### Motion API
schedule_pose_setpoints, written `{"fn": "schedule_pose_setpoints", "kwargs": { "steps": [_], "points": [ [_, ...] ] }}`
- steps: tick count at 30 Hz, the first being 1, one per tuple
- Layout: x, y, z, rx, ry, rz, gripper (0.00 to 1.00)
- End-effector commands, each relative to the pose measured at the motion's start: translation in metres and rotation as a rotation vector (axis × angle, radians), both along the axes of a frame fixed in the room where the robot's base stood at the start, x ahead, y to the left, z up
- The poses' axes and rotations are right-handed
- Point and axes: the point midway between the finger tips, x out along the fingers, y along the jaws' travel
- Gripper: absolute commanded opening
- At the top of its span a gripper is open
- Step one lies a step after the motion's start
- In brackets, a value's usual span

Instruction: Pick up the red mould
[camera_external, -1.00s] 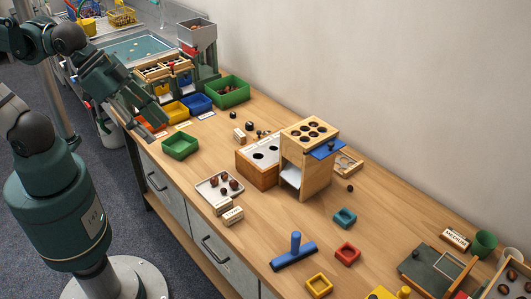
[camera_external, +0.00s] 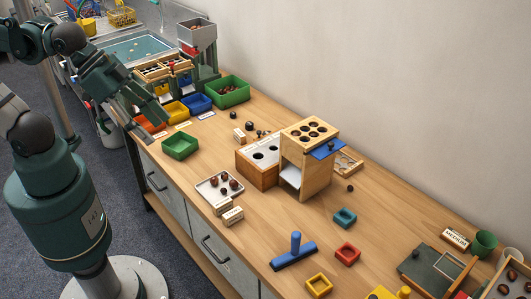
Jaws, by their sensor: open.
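The red mould (camera_external: 347,254) is a small square open frame lying flat on the wooden bench in the lower right. It is uncovered and nothing touches it. My gripper (camera_external: 146,128) is at the far left end of the bench, beside the orange tray, far from the red mould. Its fingers are apart, and I see nothing held between them.
A blue-handled scraper (camera_external: 295,250) lies left of the red mould. A yellow mould (camera_external: 319,285) and a teal mould (camera_external: 344,217) lie near it. A wooden stand (camera_external: 308,165), chestnut tray (camera_external: 212,197) and green tray (camera_external: 180,146) stand between. Bare bench surrounds the mould.

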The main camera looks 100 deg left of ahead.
Motion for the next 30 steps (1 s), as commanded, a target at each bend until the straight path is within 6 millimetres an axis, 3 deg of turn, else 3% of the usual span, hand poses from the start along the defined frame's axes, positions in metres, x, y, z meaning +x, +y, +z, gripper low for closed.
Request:
{"fn": "schedule_pose_setpoints", "kwargs": {
  "steps": [14, 30],
  "points": [
    [0.012, -0.001, 0.008, 0.008, 0.013, -0.014, 0.51],
    [0.082, -0.007, 0.037, 0.056, 0.094, -0.100, 0.51]
  ]
}}
